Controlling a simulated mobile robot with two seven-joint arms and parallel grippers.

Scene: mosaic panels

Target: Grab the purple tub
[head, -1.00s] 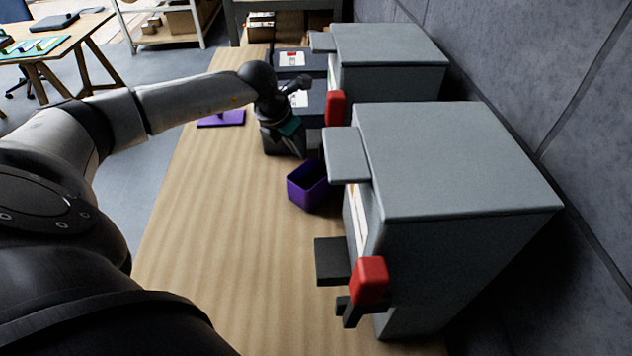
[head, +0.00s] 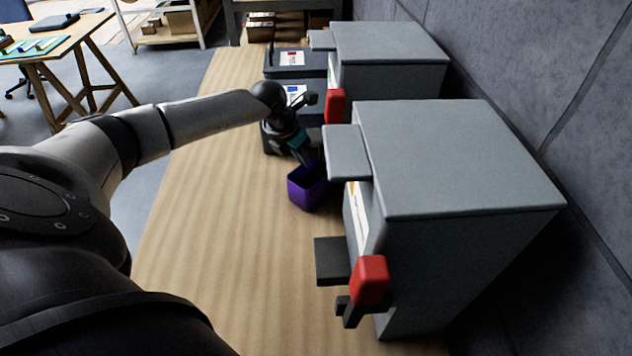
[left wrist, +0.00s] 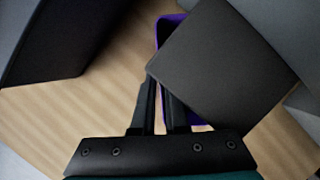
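The purple tub (head: 306,192) stands on the wooden bench in the head view, in front of the gap between two grey machines. My left gripper (head: 306,160) points down at the tub's far rim. In the left wrist view the tub's purple rim (left wrist: 162,32) shows behind a dark grey block that hides most of it. The left gripper's fingers (left wrist: 158,88) show there with a narrow gap between them, near the tub's left edge. Whether they touch the wall is unclear. My right gripper is in neither view.
The near grey machine (head: 450,160) has an overhanging block (head: 347,153) close beside the tub and a red part (head: 369,280) lower down. A second grey machine (head: 390,45) stands behind. Dark trays (head: 292,62) lie farther back. The bench (head: 220,240) is clear at left.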

